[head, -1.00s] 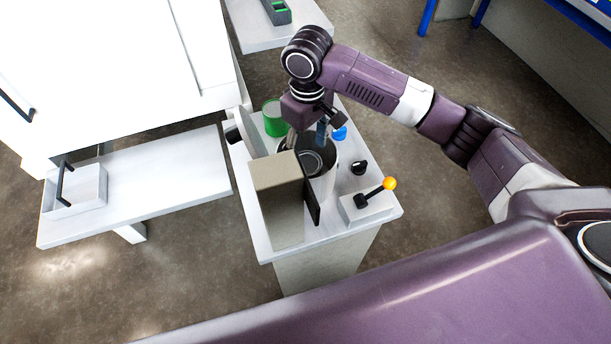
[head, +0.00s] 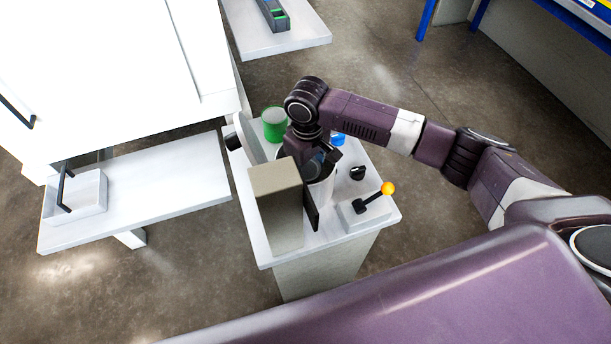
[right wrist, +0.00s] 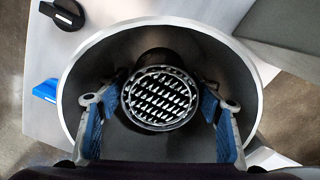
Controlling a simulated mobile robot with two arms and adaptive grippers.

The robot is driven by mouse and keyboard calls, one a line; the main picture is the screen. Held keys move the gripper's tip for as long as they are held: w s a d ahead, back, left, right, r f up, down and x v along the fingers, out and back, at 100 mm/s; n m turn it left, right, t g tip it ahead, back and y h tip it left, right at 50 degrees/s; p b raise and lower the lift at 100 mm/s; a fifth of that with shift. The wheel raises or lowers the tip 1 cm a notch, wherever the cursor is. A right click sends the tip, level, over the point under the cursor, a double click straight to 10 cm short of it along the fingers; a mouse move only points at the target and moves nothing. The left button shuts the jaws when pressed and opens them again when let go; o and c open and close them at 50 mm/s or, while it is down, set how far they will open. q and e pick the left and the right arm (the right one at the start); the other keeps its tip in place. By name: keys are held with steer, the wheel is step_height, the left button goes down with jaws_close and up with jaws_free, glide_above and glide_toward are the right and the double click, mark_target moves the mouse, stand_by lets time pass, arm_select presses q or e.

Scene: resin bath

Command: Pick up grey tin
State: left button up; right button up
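A dark grey round tin (right wrist: 160,98) with a slotted, grid-like top stands inside a wide round pot (right wrist: 252,112) in the right wrist view. My right gripper (right wrist: 158,106) is open, with one blue-padded finger on each side of the tin and a gap visible at each side. The fingers reach down inside the pot rim. In the head view my right gripper (head: 322,160) is over the pot (head: 326,190) and hides the tin. My left gripper is not in view.
A beige box-shaped block (head: 278,205) stands close in front of the pot. A green can (head: 274,124), a black knob (head: 357,173), a blue part (head: 338,138) and a yellow-tipped lever (head: 388,188) surround it on the white bench. A white tray (head: 90,200) sits on a table at left.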

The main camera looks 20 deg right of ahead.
steer(key=c, duration=0.7)
steer(key=shift+c, duration=0.6)
steer(key=shift+r, duration=0.15)
